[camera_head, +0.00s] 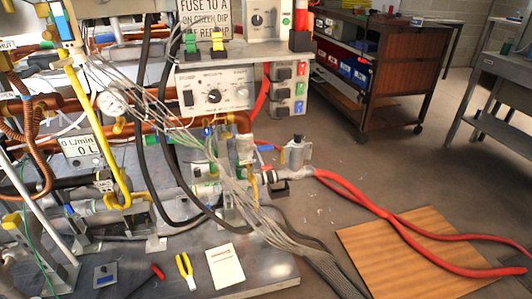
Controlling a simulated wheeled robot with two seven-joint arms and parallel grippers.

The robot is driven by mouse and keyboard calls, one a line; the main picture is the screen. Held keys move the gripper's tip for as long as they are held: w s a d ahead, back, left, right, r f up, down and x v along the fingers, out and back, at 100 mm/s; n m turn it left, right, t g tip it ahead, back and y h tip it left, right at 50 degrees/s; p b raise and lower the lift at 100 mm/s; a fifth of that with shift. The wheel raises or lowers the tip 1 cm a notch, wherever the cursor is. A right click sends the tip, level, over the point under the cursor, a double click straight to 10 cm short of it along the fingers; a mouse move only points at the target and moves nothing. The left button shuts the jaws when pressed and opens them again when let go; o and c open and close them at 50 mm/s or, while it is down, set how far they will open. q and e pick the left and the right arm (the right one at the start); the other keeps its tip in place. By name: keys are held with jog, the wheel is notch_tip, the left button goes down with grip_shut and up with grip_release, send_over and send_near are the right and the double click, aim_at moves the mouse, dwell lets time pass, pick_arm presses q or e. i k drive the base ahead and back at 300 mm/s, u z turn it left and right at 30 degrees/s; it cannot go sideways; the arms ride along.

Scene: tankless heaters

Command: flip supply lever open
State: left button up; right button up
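No part labelled as the supply lever can be read. A yellow bent pipe or handle (122,185) runs down the left of the bench beside a flow display (83,147) reading zero. A silver valve with a dark top (297,152) stands at the bench's right side, where the red hoses start. Small blue and green fittings (205,172) sit among the pipes at the middle, partly hidden by grey wires. I cannot tell which of these is the supply lever, or its position. Neither of my grippers is in view.
Pliers with yellow handles (186,270), a white card (224,266) and a red-handled tool (158,272) lie on the metal bench (265,270). Red hoses (370,205) cross the floor and a wooden board (385,255). A brown cabinet (400,70) stands behind; open floor lies between.

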aim_at(260, 149)
jog(key=k, duration=0.55)
jog(key=z, duration=0.8)
jog(key=i, duration=2.25)
jog(key=u, duration=0.8)
